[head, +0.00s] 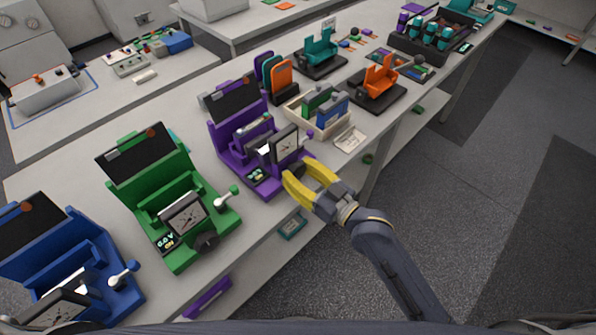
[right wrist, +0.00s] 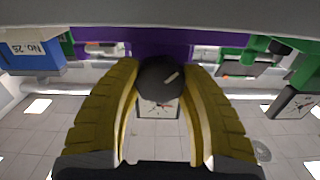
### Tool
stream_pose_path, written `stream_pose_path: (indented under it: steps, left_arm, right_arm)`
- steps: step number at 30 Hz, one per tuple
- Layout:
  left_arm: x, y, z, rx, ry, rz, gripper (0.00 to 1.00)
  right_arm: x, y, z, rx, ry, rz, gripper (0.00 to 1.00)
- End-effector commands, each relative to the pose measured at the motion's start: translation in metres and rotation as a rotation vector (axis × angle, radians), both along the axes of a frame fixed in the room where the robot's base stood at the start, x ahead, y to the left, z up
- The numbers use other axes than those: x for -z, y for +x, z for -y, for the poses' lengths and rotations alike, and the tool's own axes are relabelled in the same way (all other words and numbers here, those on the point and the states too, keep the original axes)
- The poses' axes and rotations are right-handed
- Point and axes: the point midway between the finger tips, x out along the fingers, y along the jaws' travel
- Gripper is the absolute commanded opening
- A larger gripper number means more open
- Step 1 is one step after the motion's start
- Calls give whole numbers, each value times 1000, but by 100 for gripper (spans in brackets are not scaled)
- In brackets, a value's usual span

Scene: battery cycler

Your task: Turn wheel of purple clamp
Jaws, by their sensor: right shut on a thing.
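The purple clamp (head: 232,145) stands on the bench near the middle of the head view, with a square dial (head: 286,146) on its front and a small ball-ended lever at its right. My right gripper (head: 300,173), with yellow fingers, reaches the clamp's front side from the right. In the right wrist view, the clamp's round black wheel (right wrist: 160,78), with a pale line mark, sits between the two fingertips. The gripper is shut on the wheel. In the head view the fingers largely hide the wheel. My left gripper is not in view.
A green clamp (head: 150,190) with a black wheel (head: 206,240) stands left of the purple one, and a blue clamp (head: 85,255) farther left. A wooden tray (head: 291,114) and a small card stand (head: 349,139) are to the right. Open floor lies in front of the bench.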

Motion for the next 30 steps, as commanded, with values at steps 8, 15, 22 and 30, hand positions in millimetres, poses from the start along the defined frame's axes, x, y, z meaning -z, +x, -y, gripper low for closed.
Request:
stream_pose_path:
  steps: [8, 15, 22, 30]
  left_arm:
    - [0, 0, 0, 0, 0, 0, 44]
    - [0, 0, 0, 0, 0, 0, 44]
    - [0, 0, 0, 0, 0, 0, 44]
    - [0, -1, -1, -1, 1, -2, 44]
  right_arm:
    - [-1, 0, 0, 0, 53, -50, 12]
    - [-1, 0, 0, 0, 53, -49, 12]
    - [-1, 0, 0, 0, 52, -50, 69]
    - [0, 0, 0, 0, 50, -50, 71]
